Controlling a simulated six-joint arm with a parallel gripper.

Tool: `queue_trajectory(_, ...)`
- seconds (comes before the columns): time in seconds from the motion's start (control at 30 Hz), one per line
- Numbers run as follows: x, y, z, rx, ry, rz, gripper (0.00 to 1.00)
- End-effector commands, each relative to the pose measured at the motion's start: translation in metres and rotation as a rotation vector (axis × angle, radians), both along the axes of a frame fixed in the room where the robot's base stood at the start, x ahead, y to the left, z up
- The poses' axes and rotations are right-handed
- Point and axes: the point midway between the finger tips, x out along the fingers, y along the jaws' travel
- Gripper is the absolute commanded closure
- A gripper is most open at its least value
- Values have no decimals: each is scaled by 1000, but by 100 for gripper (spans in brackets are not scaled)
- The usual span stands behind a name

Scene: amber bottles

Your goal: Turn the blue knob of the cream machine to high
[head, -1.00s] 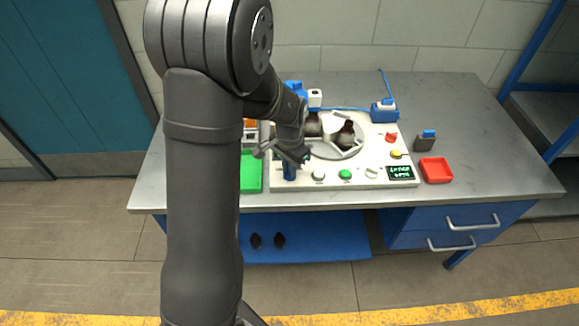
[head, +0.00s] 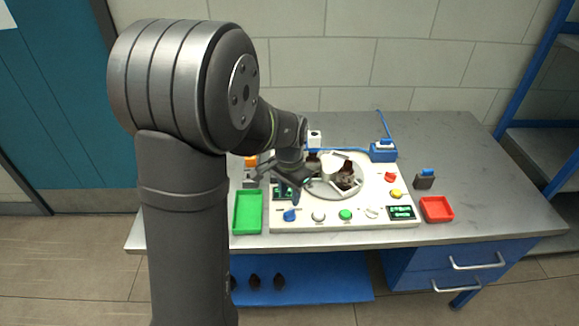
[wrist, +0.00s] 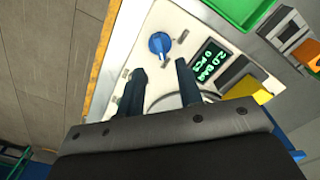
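The blue knob (head: 290,215) stands at the front left of the cream machine (head: 330,222). The knob also shows in the wrist view (wrist: 159,43), with small labels around it too small to read. Its pointer appears to face the fingers in that view, but I cannot tell which label it marks. My gripper (wrist: 160,71) is open, with nothing between its fingers. In the head view my gripper (head: 283,187) is above and behind the knob, apart from it. A dark display (wrist: 209,62) with green text sits beside the knob.
A green tray (head: 247,229) lies left of the machine, a red tray (head: 437,220) right. A round turntable (head: 352,190) holds dark bottles behind the knob. A white knob (head: 318,217), green button (head: 345,215), red button (head: 390,177) and yellow button (head: 396,194) are on the panel.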

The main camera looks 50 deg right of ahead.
Motion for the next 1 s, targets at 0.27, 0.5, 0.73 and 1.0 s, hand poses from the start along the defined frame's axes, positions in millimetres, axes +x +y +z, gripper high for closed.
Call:
queue_trajectory(0.27,0,-1,69,-5,-3,0,67)
queue_trajectory(0.5,0,0,103,-2,-1,0,67)
queue_trajectory(0.73,0,0,111,0,0,0,67)
queue_trajectory(1.0,0,0,110,0,0,0,67)
